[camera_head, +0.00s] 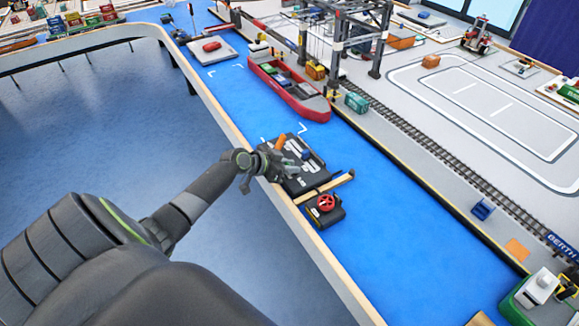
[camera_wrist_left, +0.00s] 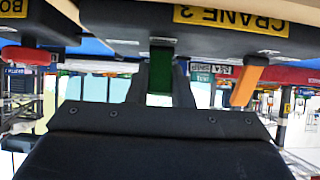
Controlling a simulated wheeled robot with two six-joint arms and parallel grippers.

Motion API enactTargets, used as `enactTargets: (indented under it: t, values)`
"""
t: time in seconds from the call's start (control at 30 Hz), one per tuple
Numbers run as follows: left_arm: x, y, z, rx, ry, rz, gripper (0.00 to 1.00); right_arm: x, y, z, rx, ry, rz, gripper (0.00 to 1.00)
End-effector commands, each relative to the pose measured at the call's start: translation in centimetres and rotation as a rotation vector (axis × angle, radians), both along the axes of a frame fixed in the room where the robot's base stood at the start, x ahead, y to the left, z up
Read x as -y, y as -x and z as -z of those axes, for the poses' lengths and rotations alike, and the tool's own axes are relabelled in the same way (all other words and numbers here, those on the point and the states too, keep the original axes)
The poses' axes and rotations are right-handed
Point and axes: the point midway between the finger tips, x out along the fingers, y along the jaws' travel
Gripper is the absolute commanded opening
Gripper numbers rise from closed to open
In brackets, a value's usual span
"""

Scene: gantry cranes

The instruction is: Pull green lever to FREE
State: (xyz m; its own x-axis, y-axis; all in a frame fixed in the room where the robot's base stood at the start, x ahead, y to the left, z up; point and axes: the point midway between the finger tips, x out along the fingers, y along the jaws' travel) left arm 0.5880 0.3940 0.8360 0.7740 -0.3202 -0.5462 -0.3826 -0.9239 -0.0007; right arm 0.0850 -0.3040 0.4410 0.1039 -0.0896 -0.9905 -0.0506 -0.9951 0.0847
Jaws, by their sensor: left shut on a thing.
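The green lever (camera_wrist_left: 160,84) sits between the two fingers of my left gripper (camera_wrist_left: 160,88) in the left wrist view, below a dark panel labelled CRANE 3 (camera_wrist_left: 232,18) that appears upside down. In the head view my left gripper (camera_head: 274,170) is at the left edge of the black control panel (camera_head: 312,181), and the green lever is hidden there. The gripper is shut on the lever. I cannot read a FREE mark. My right gripper is not in view.
An orange lever (camera_wrist_left: 243,86) stands close beside the gripper, also seen in the head view (camera_head: 280,143). A red handwheel (camera_head: 326,203) on a black box is nearer. A red ship (camera_head: 288,88) and gantry crane (camera_head: 382,40) stand beyond. The blue surface right of the panel is clear.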

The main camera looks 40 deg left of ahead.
Motion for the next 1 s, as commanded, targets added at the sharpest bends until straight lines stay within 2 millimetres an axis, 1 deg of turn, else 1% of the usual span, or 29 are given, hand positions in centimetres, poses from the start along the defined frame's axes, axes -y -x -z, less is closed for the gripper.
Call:
enactTargets:
  t: [0.07, 0.1, 0.23, 0.53, 0.67, 0.83, 1.0]
  values:
    - [0.0, 0.0, 0.0, 0.001, 0.001, -0.001, 0.0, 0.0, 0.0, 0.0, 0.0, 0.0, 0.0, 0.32]
    - [0.0, 0.0, 0.0, 0.001, 0.001, -0.001, 0.24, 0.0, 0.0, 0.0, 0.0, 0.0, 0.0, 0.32]
    - [0.0, 0.0, 0.0, 0.0, 0.001, -0.001, 0.41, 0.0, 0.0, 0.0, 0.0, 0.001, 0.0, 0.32]
    - [0.0, 0.0, 0.0, -0.001, 0.0, -0.001, 0.42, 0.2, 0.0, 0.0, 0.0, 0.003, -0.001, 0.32]
    - [-0.3, 0.6, -0.3, -0.001, -0.001, -0.001, 0.42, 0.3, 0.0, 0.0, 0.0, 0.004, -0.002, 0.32]
    - [-1.1, 2.5, -1.6, -0.001, -0.005, 0.001, 0.42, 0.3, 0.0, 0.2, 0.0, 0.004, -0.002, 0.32]
    - [-2.1, 5.1, -3.3, -0.003, -0.006, 0.003, 0.42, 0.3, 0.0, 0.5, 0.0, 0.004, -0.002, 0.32]
